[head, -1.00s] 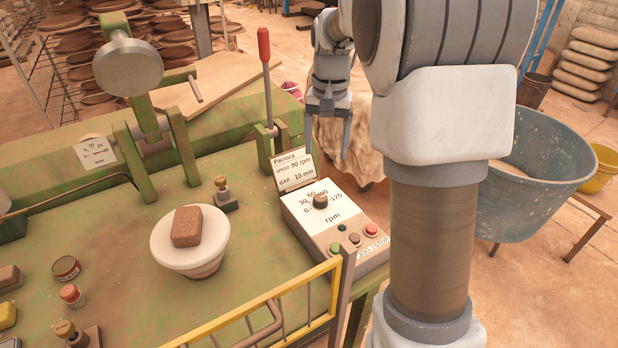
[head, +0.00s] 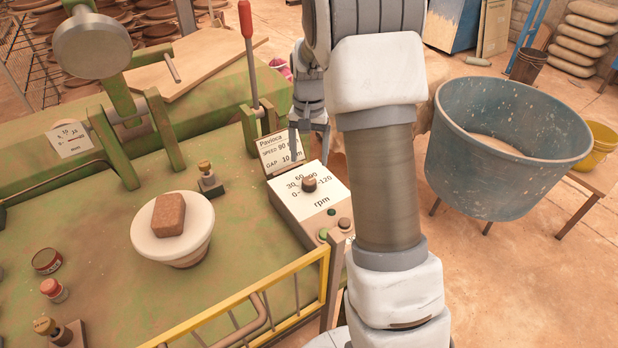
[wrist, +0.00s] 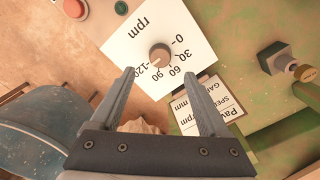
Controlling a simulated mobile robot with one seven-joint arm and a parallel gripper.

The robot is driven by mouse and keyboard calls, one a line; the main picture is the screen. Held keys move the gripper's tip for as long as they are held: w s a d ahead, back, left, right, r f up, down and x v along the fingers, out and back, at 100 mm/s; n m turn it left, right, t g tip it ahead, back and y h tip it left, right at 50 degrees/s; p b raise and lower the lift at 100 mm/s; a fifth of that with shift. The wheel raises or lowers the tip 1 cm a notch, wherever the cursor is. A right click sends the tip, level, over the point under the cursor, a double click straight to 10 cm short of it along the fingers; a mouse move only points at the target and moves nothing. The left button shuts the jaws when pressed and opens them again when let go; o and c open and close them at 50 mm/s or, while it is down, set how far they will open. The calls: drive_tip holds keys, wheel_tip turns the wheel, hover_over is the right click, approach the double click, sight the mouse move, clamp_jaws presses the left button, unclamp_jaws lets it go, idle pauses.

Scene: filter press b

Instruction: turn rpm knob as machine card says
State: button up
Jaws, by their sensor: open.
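The rpm knob (head: 309,184) is a small dark round knob on the white dial of the control box, marked 0 to 120. In the wrist view the knob (wrist: 160,56) shows a pale mark on its lower-left side; I cannot tell its exact reading. The machine card (head: 279,151) stands behind the dial and reads Pavioca, speed 90 rpm, gap 10 mm. My gripper (head: 309,150) is open and empty, just behind the knob and partly over the card's right edge. In the wrist view the knob lies near the gap between the fingertips (wrist: 160,72), not gripped.
Green and red buttons (wrist: 75,8) sit beside the dial. A yellow rail (head: 235,298) runs along the front edge. A white wheel with a brown block (head: 169,215) stands left of the box. A lever with red handle (head: 246,20) rises behind it. A blue tub (head: 510,150) stands right.

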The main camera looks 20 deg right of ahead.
sight(309, 180)
wheel_tip(309, 180, down, 8)
drive_tip(key=shift+r, duration=0.1)
drive_tip(key=shift+c, duration=0.3)
clamp_jaws()
